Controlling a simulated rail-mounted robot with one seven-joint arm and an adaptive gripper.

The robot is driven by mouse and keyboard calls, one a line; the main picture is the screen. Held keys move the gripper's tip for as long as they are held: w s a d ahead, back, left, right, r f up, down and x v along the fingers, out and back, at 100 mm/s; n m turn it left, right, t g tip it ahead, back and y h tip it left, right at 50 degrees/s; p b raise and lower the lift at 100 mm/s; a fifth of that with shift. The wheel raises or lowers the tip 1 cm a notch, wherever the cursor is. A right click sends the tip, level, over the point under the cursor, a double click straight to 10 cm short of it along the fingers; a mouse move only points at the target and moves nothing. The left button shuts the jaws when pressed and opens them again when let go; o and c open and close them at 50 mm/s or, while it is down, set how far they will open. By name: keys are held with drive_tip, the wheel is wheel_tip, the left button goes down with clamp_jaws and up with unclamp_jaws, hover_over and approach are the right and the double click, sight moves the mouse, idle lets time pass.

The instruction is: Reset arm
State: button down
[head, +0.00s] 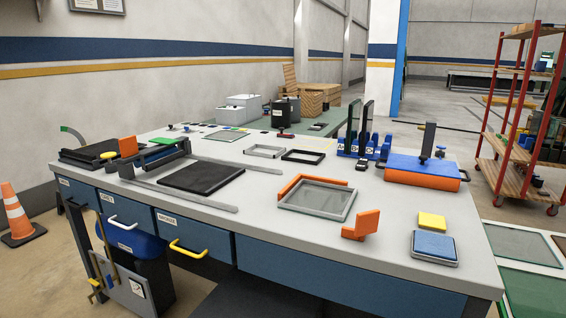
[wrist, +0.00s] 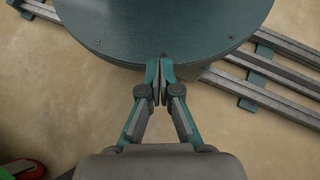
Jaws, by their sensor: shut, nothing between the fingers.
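In the wrist view my gripper (wrist: 160,92) is shut, with its two fingertips together and nothing between them. It points at a dark green round plate (wrist: 165,25) at the top of that view; I cannot tell whether the tips touch it or only overlap it. In the head view neither my arm nor my gripper shows. The workbench (head: 300,235) stands clear of the arm in that view.
Rails (wrist: 265,80) lie over the floor in the wrist view. A cone (head: 16,215) stands left.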

drive_tip(key=s+r+t+p, duration=0.3)
drive_tip(key=r+p, duration=1)
drive_tip(key=p, duration=1.2)
drive_tip(key=shift+s+a+t, duration=0.15)
drive_tip(key=shift+s+t, duration=0.15)
drive_tip(key=shift+s, duration=0.1)
